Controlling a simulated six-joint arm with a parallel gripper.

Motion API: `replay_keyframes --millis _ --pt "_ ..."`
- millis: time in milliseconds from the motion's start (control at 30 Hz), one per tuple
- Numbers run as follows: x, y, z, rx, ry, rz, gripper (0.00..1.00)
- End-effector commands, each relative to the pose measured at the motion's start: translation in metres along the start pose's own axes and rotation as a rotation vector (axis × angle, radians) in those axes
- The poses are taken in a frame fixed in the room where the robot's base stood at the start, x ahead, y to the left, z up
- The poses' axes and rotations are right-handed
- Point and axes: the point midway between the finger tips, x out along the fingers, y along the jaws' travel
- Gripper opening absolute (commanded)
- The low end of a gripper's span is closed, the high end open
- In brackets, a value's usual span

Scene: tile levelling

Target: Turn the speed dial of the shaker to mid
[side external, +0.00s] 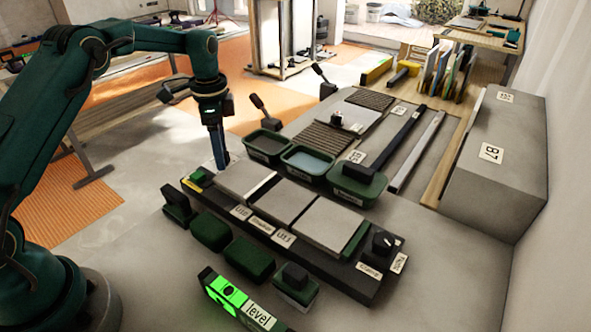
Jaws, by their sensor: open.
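The shaker appears to be the long dark base (325,273) carrying several grey tiles, in the middle of the side external view. A round black dial (383,243) with a pale pointer mark sits on its right end, beside small white labels. The labels are too small to read surely, and I cannot tell the dial's exact setting. My gripper (220,163) points down above the far left end of the base, well away from the dial. It is open and holds nothing that I can see. Its fingertips overlap in this view.
Green tubs (357,186) stand behind the base. Dark green blocks (209,231) and a bright green level (238,300) lie in front. Two upright black handles (257,102) rise farther back. A grey box (500,160) stands at right. Bare surface lies right of the dial.

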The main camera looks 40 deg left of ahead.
Motion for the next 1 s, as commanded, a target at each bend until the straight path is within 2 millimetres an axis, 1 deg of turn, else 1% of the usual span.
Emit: replay_keyframes --millis 67,267,367,400,433,467,767,1000 --pt "0.0029 0.0004 0.0001 0.000 -0.001 0.001 0.69" --pt "0.0029 0.0002 0.0000 0.000 0.000 0.000 0.69" --pt "0.0028 0.0002 0.0000 0.000 0.000 0.000 0.34" --pt "0.0027 0.0002 0.0000 0.000 0.000 0.000 0.19" --pt "0.0027 0.0002 0.0000 0.000 0.000 0.000 0.08" --pt "0.0026 0.0003 0.0000 0.000 0.000 0.000 0.00" --pt "0.0023 0.0005 -0.0001 -0.024 0.000 0.001 0.00" --pt "0.0019 0.0001 -0.0005 -0.139 0.001 0.002 0.00"
